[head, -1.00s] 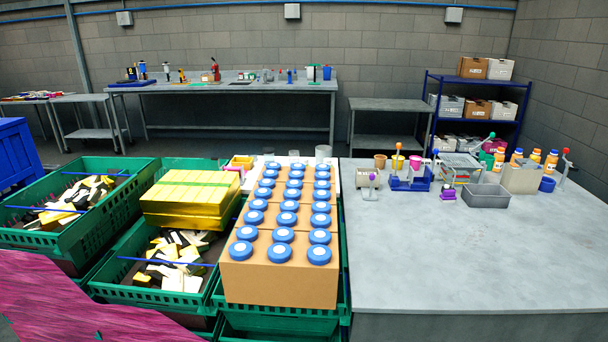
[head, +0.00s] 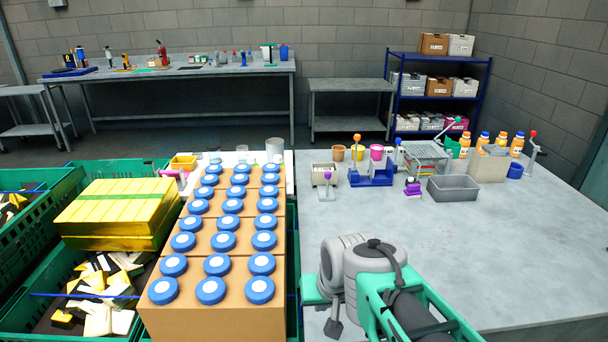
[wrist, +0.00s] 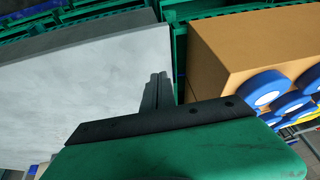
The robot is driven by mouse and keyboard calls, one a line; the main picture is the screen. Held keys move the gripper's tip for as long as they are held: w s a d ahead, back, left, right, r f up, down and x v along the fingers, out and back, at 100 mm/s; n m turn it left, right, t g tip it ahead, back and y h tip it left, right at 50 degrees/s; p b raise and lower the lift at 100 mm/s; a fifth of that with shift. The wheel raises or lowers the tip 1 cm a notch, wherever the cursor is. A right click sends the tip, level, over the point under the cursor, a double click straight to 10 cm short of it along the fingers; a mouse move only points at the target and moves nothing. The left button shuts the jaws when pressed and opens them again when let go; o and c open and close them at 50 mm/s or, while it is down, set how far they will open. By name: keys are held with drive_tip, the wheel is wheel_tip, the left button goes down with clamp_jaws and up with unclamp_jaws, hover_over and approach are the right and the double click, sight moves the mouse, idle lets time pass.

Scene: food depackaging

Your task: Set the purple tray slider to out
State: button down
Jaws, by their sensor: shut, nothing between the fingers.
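Neither purple thing shows in the wrist view.
The grey table (head: 480,260) is mostly bare in front. A blue holder (head: 371,174), a wire rack (head: 427,155), a grey bin (head: 453,188) and several orange bottles (head: 500,141) stand toward its back. Brown cartons with blue lids (head: 210,290) border it on the left.

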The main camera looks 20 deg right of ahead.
drive_tip(key=w+d+r+m+t, duration=0.1)
drive_tip(key=w+d+m+t, duration=0.15)
drive_tip(key=w, duration=0.55)
drive_tip(key=w+d+r+m+t, duration=0.1)
drive_tip(key=w+d+m+t, duration=0.15)
drive_tip(key=w, duration=0.55)
drive_tip(key=m+t+p, duration=0.2)
drive_tip(key=m+t, duration=0.4)
drive_tip(key=m, duration=0.6)
approach(329, 177)
drive_tip(key=w+p, duration=0.1)
drive_tip(key=w, duration=0.1)
drive_tip(key=w+p, duration=0.1)
drive_tip(key=w, duration=0.1)
drive_tip(key=w+f+p, duration=0.1)
drive_tip(key=w+p, duration=0.1)
drive_tip(key=shift+w, duration=0.4)
